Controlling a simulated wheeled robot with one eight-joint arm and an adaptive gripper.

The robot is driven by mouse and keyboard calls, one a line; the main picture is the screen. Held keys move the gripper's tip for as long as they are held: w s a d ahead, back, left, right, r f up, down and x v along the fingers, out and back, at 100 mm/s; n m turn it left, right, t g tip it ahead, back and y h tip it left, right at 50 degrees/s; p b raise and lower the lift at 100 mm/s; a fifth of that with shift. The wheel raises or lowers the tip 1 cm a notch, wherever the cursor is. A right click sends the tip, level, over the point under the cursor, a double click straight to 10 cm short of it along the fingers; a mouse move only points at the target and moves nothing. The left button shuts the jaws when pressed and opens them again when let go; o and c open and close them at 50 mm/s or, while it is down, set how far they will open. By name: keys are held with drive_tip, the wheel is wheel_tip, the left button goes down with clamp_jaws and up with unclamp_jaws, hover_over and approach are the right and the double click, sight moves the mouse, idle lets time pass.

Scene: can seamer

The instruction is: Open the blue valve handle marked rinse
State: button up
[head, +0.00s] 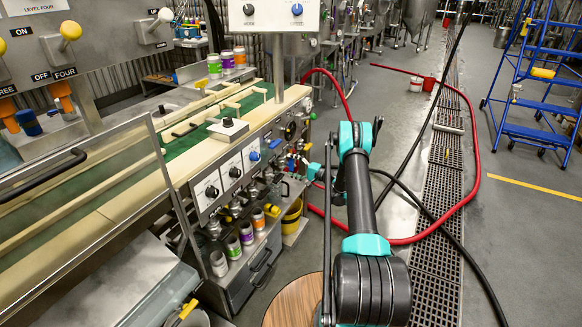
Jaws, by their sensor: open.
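A blue knob (254,156) sits on the slanted control panel (211,192) of the seamer, beside two black knobs. Small red and blue valve parts (292,161) cluster at the machine's right end. I cannot read the word rinse anywhere, so I cannot tell which blue part bears it. My arm reaches up from the bottom centre and bends toward the machine's right end. My gripper (306,167) is small in the picture, open, close to these valve parts. Its fingers are hard to make out, and I see no clear contact.
Several small cans (247,233) stand on a ledge below the panel. A yellow bucket (291,216) stands by the machine's right end. Red and black hoses (470,195) cross the floor on the right. A blue ladder (540,90) stands at the far right.

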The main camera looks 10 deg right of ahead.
drive_tip(key=v, duration=1.2)
